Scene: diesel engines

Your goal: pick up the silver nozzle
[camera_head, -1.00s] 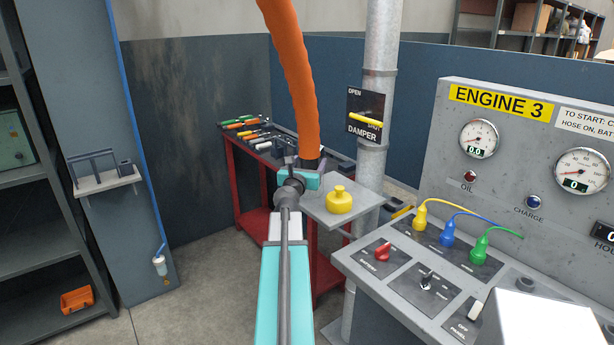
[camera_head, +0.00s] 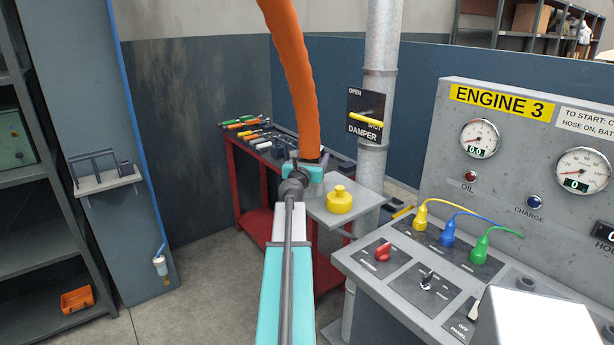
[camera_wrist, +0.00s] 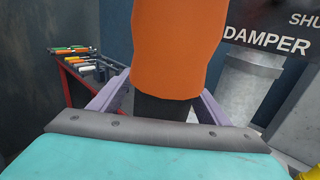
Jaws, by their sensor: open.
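A thick orange hose (camera_head: 298,80) hangs from above, and its lower end is in front of my gripper. In the wrist view the hose (camera_wrist: 173,50) ends in a dark grey cuff (camera_wrist: 162,107). My gripper (camera_wrist: 160,100) is open, with one pale purple finger on each side of the cuff. I cannot tell whether either finger touches it. In the head view my gripper (camera_head: 310,166) is at the hose's lower end, and my wrist hides part of it. No clearly silver nozzle shows; the tip below the cuff is hidden by my gripper.
A red tool bench (camera_head: 240,185) with several tools stands behind. A yellow knobbed object (camera_head: 340,200) sits on a grey shelf (camera_head: 366,203) just right of my gripper. A metal pipe (camera_head: 378,90) with a damper plate (camera_head: 364,115) and the Engine 3 console (camera_head: 535,150) are at the right.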

